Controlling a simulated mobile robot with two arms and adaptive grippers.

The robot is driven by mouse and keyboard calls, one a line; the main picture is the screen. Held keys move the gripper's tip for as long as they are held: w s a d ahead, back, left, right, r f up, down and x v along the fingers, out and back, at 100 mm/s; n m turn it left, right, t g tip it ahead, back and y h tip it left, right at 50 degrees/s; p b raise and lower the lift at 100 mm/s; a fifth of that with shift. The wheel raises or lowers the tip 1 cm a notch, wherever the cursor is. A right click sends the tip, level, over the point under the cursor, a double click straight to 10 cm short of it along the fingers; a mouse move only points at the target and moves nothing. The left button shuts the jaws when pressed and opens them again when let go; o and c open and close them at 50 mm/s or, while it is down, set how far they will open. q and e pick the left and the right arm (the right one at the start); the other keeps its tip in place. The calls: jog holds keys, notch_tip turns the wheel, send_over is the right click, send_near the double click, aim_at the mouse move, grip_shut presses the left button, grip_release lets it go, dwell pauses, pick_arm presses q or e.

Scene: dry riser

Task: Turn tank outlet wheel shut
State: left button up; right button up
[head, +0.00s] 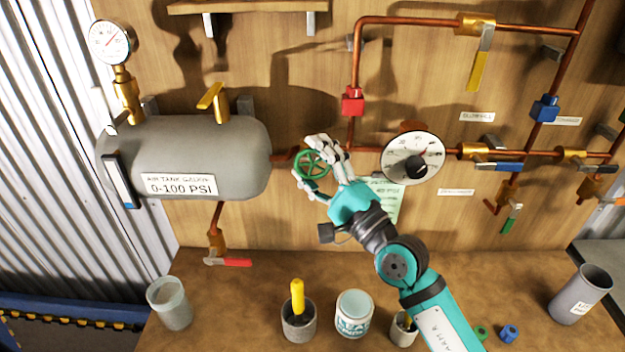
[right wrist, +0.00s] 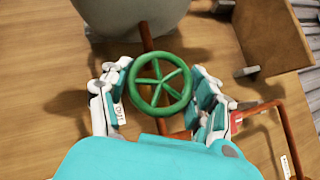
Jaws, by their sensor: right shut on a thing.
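The green spoked tank outlet wheel (head: 313,165) sits on the copper pipe just right of the grey air tank (head: 240,148), which is labelled 0-100 PSI. My right gripper (head: 314,162) is at the wheel, with fingers above and below it in the head view. Part of the rim is behind the fingers in the head view. My left gripper is not in view.
A round dial gauge (head: 413,158) and a red fitting (head: 352,102) are close to the right of my gripper. A pressure gauge (head: 110,42) stands on the tank's left. Cups, including one with a yellow-handled tool (head: 297,300), stand on the bench (head: 240,310) below.

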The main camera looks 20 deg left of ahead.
jog(key=shift+f+m+t+b, duration=0.2)
jog(key=shift+m+t+b, duration=0.4)
jog(key=shift+m+b, duration=0.2)
jog(key=o, duration=1.2)
jog(key=shift+r, duration=0.1)
jog(key=shift+c, duration=0.2)
jog(key=v, duration=1.2)
